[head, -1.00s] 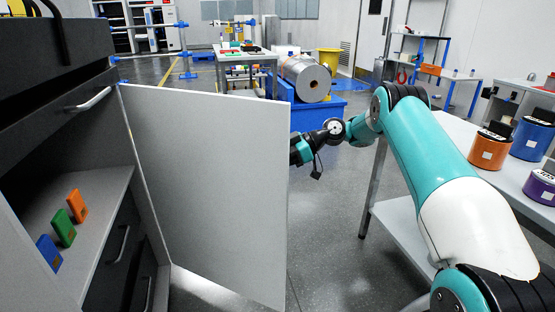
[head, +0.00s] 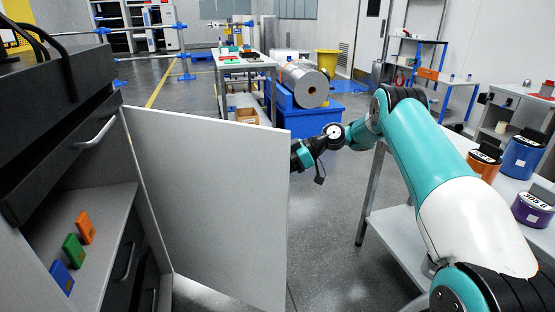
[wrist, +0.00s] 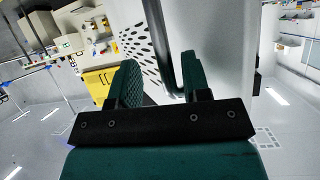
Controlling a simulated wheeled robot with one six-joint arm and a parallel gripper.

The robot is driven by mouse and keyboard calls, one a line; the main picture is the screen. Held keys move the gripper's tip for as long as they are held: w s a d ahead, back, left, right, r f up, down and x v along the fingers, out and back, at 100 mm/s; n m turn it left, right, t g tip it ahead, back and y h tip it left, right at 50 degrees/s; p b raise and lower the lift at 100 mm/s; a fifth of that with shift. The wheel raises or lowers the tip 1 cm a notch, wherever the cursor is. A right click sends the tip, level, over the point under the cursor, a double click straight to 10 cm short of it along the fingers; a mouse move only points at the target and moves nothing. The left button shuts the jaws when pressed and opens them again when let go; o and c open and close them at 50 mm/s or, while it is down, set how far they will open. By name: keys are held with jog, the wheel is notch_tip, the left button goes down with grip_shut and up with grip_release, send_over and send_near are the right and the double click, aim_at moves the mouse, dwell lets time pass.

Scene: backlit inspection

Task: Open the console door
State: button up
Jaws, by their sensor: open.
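The console door (head: 215,205) is a pale flat panel. It stands swung wide open, hinged at the left on the dark console (head: 60,130), with its inner face towards the head camera. My gripper is hidden behind the door's free edge in the head view; only my wrist shows there. In the wrist view my gripper (wrist: 160,64) is open, with green pads apart. A dark bar handle (wrist: 163,45) runs between the pads, closer to the right one; whether it touches is unclear. The door's outer face (wrist: 222,45) shows behind, beside a perforated patch.
Orange (head: 86,227), green (head: 73,250) and blue (head: 62,277) blocks stand on the console shelf. A table (head: 378,215) with spools (head: 522,150) stands at the right, close to my arm. A blue pallet box (head: 315,120) is beyond the door. Grey floor between is clear.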

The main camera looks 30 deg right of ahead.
notch_tip(320, 180, up, 16)
jog(key=a+n+p, duration=0.1)
jog(key=p, duration=0.8)
jog(key=shift+s+f+y+p, duration=0.15)
jog(key=shift+f+y+p, duration=0.15)
jog(key=shift+y, duration=0.1)
jog(key=shift+r, duration=0.1)
jog(key=s+a+r+m+g+h, duration=0.2)
jog(key=s+a+r, duration=0.2)
jog(key=a+r, duration=0.55)
jog(key=s+a+r+m+g+h, duration=0.1)
jog(key=s+a+r+m+h, duration=0.2)
jog(key=s+a, duration=0.75)
jog(key=s+m+g+h, duration=0.1)
jog(key=s+m+h, duration=0.1)
jog(key=s, duration=2.2)
jog(key=shift+s+d+m+h+p, duration=0.15)
jog(key=shift+d+m+h+p, duration=0.2)
jog(key=shift+h, duration=0.55)
